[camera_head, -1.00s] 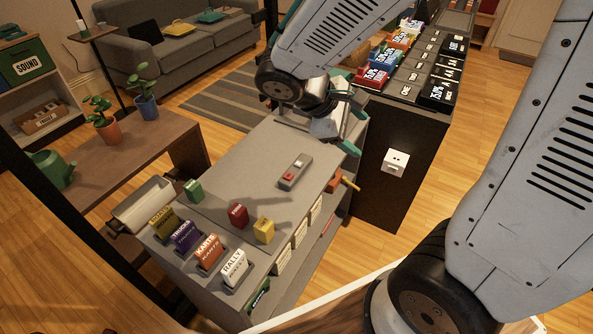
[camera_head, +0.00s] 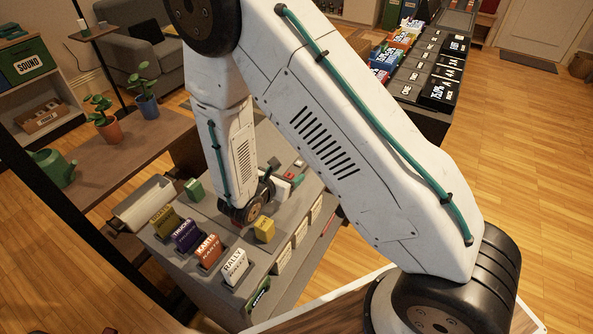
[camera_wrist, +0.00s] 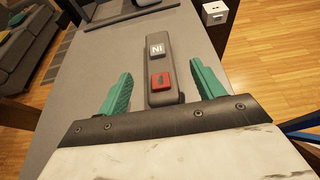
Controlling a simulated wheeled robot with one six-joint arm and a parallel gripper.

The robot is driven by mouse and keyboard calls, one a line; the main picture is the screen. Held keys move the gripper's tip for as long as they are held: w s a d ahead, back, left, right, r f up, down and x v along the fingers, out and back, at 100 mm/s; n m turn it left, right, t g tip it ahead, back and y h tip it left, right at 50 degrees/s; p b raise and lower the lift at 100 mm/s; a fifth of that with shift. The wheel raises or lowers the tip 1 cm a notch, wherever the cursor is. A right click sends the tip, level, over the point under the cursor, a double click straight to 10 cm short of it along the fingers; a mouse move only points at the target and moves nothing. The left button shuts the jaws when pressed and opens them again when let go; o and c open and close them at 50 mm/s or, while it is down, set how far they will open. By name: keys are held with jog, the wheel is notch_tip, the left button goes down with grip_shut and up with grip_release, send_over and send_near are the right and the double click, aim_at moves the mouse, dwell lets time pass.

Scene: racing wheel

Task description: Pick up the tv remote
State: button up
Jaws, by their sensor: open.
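The tv remote is a slim grey bar with a red button and a pale button. It lies flat on the grey counter, partly hidden by my gripper in the head view (camera_head: 299,163). In the wrist view the remote (camera_wrist: 161,77) points away from me, between the two teal fingers. My gripper (camera_wrist: 160,70) is open, with one finger on each side of the remote and a visible gap at both sides. In the head view my gripper (camera_head: 285,173) is low over the counter at the remote's near end.
The counter (camera_head: 225,270) also holds a green block (camera_head: 194,189), a yellow block (camera_head: 264,230) and several labelled card boxes (camera_head: 208,250) at the near left. A dark counter with boxes (camera_head: 437,92) stands beyond. In the wrist view a white socket box (camera_wrist: 215,12) shows at upper right.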

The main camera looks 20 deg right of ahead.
aim_at(296, 168)
jog(key=x, duration=0.5)
jog(key=shift+w+d+f, duration=0.15)
jog(key=shift+w+f, duration=0.15)
jog(key=shift+f, duration=0.05)
jog(key=c, duration=1.1)
